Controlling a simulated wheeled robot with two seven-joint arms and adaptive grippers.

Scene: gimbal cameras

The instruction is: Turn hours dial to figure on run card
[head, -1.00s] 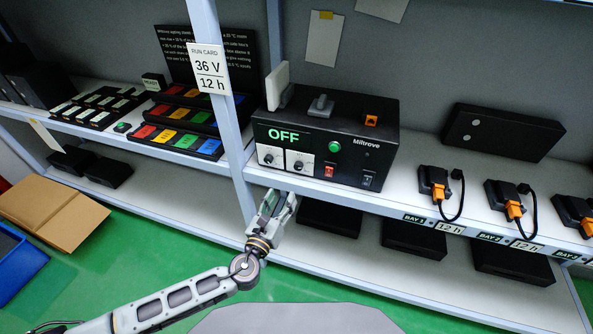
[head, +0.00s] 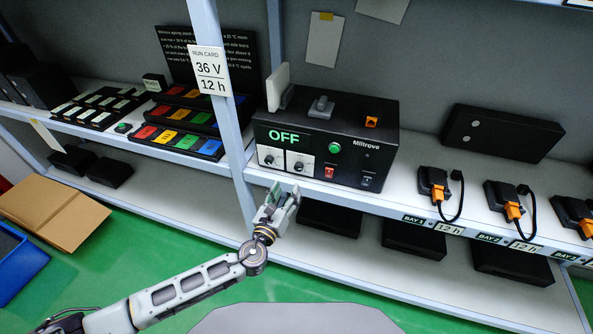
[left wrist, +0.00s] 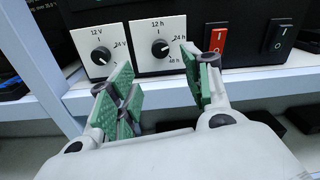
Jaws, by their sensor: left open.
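The black Miltrove unit (head: 350,110) stands on the shelf with its display reading OFF. Its hours dial (head: 299,164) is the right one of two white-plated dials. In the left wrist view the hours dial (left wrist: 160,47) shows 12 h at top, 24 h at right and 48 h lower right; its mark seems to point toward 24 h. The run card (head: 209,72) on the upright reads 36 V, 12 h. My left gripper (head: 284,193) is open and empty, just below and in front of the dial, apart from it. My right gripper is out of view.
The voltage dial (head: 270,158) sits close on the left, and a red switch (head: 329,173) and a black switch (head: 367,181) on the right. The shelf's upright (head: 232,130) is left of the unit. Orange-plugged bay devices (head: 435,185) lie farther right.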

